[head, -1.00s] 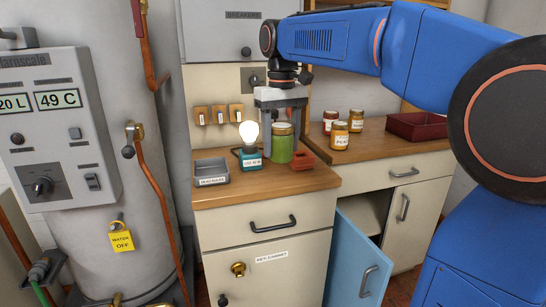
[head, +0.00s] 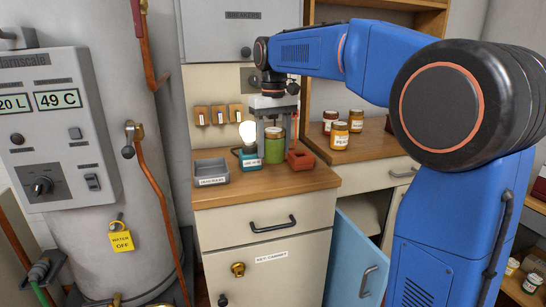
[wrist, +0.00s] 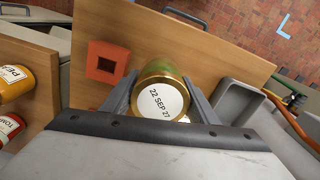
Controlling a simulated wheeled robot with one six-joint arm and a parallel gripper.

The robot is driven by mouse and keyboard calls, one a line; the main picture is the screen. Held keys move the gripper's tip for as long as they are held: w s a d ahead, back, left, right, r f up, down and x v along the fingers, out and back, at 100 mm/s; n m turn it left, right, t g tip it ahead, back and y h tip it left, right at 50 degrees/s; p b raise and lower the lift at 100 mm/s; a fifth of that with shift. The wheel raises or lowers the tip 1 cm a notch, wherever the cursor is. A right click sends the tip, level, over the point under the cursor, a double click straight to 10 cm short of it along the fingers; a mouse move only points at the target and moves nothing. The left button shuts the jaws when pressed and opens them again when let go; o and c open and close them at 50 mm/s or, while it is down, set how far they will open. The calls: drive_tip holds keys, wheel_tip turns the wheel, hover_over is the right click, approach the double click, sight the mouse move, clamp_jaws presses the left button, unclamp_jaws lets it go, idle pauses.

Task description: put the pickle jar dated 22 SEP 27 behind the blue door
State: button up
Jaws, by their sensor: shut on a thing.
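The pickle jar (head: 274,148) is green with a gold lid, and its lid label reads 22 SEP 27 in the wrist view (wrist: 160,101). It is at the wooden counter top, between the lit bulb and a red block. My gripper (head: 273,128) is over it from above, its two fingers on either side of the jar. In the wrist view the fingers close on the jar just below the lid. I cannot tell whether the jar's base touches the counter. The blue door (head: 349,262) stands open at the lower right, with part of the cabinet inside (head: 364,211) visible.
The red block (head: 301,160) and the bulb on its teal base (head: 251,162) stand close beside the jar. A grey tray (head: 211,173) is at the counter's left. Several jars (head: 339,135) stand on the back counter. A drawer handle (head: 272,224) juts out in front.

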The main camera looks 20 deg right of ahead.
sight(273, 129)
wheel_tip(273, 129, down, 3)
drive_tip(key=shift+f, duration=0.1)
drive_tip(key=shift+w+f, duration=0.2)
drive_tip(key=shift+f, duration=0.05)
drive_tip(key=shift+f, duration=0.1)
drive_tip(key=o, duration=1.4)
wheel_tip(273, 129, up, 12)
drive_tip(key=shift+r, duration=0.1)
